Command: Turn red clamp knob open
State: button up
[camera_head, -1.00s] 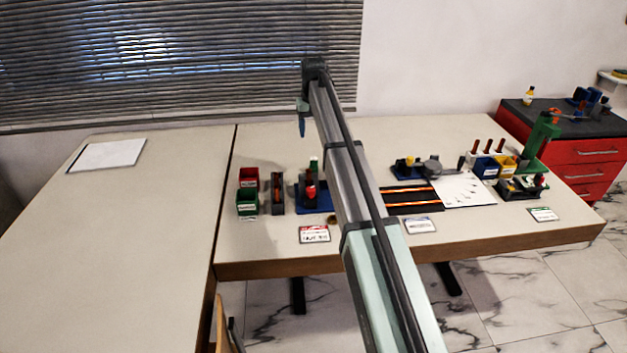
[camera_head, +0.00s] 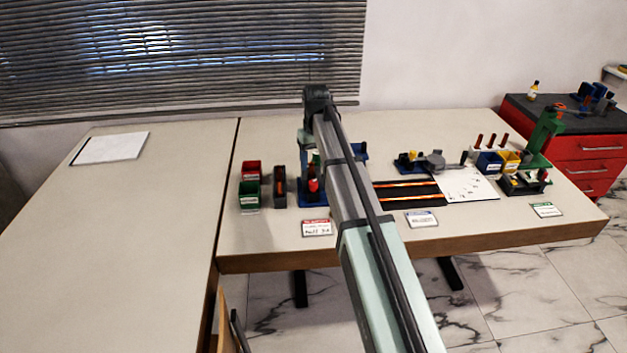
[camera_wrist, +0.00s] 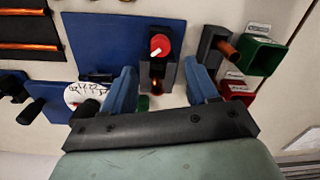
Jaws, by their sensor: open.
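The red clamp knob (camera_wrist: 160,45) with a white mark sits on a dark clamp block on the blue base plate (camera_wrist: 105,35), seen in the wrist view. In the head view the red knob (camera_head: 313,185) shows beside my arm, on the blue gauge rig. My gripper (camera_wrist: 157,75) is open, its two blue fingers apart, one on each side of the dark block below the knob in the wrist view. The fingers hold nothing. A white dial (camera_wrist: 84,95) is partly hidden by my gripper. In the head view my arm hides part of the rig.
A red bin (camera_head: 250,170) and a green bin (camera_head: 249,196) stand left of the rig, with a dark block holding an orange rod (camera_head: 280,187) between. A dark strip with orange rods (camera_head: 408,194) lies to the right. The table's front left is clear.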

aim_at(313, 182)
jog(key=shift+a+f, duration=0.1)
jog(key=shift+f, duration=3.85)
jog(key=shift+c, duration=0.2)
jog(key=c, duration=1)
jog(key=shift+n, duration=0.3)
jog(key=n, duration=0.3)
jog(key=shift+n, duration=0.4)
jog(key=n, duration=0.4)
jog(key=shift+n, duration=0.4)
